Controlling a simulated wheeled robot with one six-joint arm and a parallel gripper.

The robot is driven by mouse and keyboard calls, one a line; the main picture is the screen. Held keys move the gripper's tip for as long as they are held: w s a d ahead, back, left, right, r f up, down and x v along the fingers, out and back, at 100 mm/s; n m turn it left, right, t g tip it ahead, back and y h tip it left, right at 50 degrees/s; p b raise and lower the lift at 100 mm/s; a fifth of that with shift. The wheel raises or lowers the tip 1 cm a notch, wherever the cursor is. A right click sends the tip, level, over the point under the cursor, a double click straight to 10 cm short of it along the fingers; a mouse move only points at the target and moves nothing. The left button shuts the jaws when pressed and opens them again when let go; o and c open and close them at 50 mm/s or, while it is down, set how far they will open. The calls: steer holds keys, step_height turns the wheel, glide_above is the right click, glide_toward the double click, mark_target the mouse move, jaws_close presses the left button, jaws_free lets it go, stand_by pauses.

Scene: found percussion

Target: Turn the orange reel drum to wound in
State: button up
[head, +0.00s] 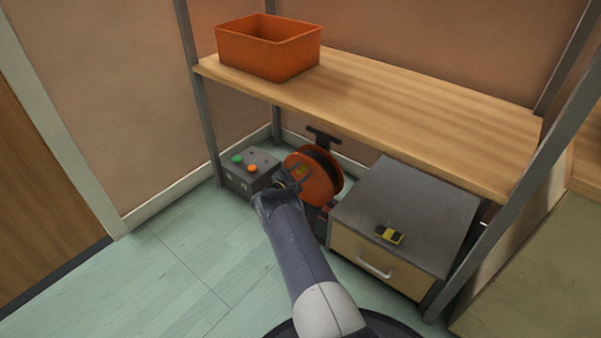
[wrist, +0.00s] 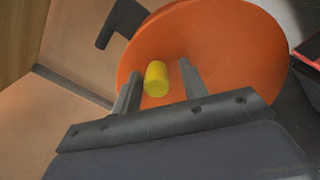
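The orange reel drum (head: 316,186) stands on the floor under the wooden shelf, with dark cable wound behind its orange face. In the wrist view the orange face (wrist: 225,50) fills the middle, with a yellow knob (wrist: 156,78) sticking out of it. My gripper (head: 298,175) is in front of the drum's face in the head view. In the wrist view my gripper (wrist: 158,85) is open, one finger on each side of the yellow knob. A gap shows between the knob and each finger. The drum's lower part is partly hidden by my arm in the head view.
A grey box (head: 250,171) with green and orange buttons stands left of the drum. A grey-topped drawer cabinet (head: 425,205) stands close on the right, with a yellow-and-black item (head: 389,234) on it. The shelf (head: 400,105) above carries an orange bin (head: 268,50). Floor is free at left.

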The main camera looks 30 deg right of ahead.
steer(key=shift+r, duration=0.1)
steer(key=shift+a, duration=0.3)
steer(key=p+v, duration=0.4)
steer(key=v, duration=0.1)
steer(key=shift+r, duration=0.25)
steer(key=shift+f+p+v, duration=0.15)
steer(key=shift+p+v, duration=1.15)
steer(key=shift+p, duration=0.45)
steer(key=shift+f+p+v, duration=0.2)
steer(key=shift+p+v, duration=1.1)
steer(key=shift+p, duration=0.4)
steer(key=shift+d, duration=0.1)
